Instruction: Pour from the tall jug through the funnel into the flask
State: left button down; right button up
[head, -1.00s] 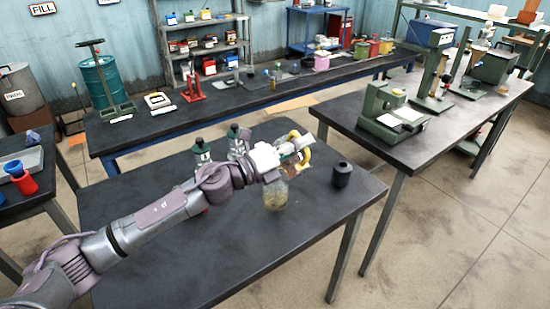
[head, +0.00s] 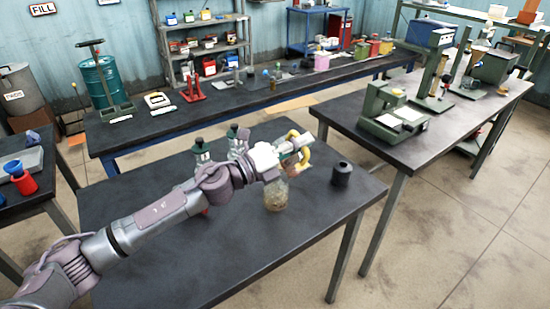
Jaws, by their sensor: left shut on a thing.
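My left gripper (head: 287,155) reaches in from the left over the near table and is shut on a pale thing with a yellow curved part (head: 304,157). This is likely the tall jug, but it is small and partly covered by the gripper. A clear glass flask (head: 276,195) with a brownish-yellow lower part stands on the table just below the gripper. Its top is hidden by the gripper and the held thing. I cannot make out a funnel there. My right gripper is not in view.
A dark, short-necked container (head: 341,174) stands right of the flask. Two green-grey bottles (head: 201,153) (head: 237,142) stand behind my arm. A red and blue item (head: 19,179) is on the left table. The near table's front right part is clear.

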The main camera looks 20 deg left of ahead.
pick_arm(q)
jog(key=shift+w+a+n, duration=0.1)
jog(key=shift+a+n, duration=0.05)
jog(key=shift+n, duration=0.15)
dwell(0.9)
jog(key=shift+s+d+r+m, duration=0.3)
jog(key=shift+d+m, duration=0.1)
jog(key=shift+m, duration=0.5)
jog(key=f, duration=0.1)
jog(key=f+m+b, duration=0.1)
jog(key=f+m, duration=0.1)
jog(key=shift+s+d+g+b, duration=0.3)
jog(key=shift+s+d+g, duration=0.05)
jog(key=shift+d+g, duration=0.05)
jog(key=shift+d+r+m+p, duration=0.1)
jog(key=shift+r+m+p, duration=0.3)
jog(key=shift+m+p, duration=0.1)
jog(key=shift+s, duration=0.1)
jog(key=shift+s+d+m, duration=0.15)
jog(key=shift+d+m, duration=0.05)
jog(key=shift+m, duration=0.3)
jog(key=shift+s+d+f+m+g+b, duration=0.15)
jog(key=shift+s+d+f+m+b, duration=0.25)
jog(key=shift+f, duration=0.3)
jog(key=shift+s+d+f+m+g+b, duration=0.1)
jog(key=shift+d+f+m, duration=0.15)
jog(key=shift+f+m, duration=0.4)
jog(key=shift+s+d+f+m+g+b, duration=0.2)
jog(key=shift+d+f+m, duration=0.15)
jog(key=shift+f, duration=0.45)
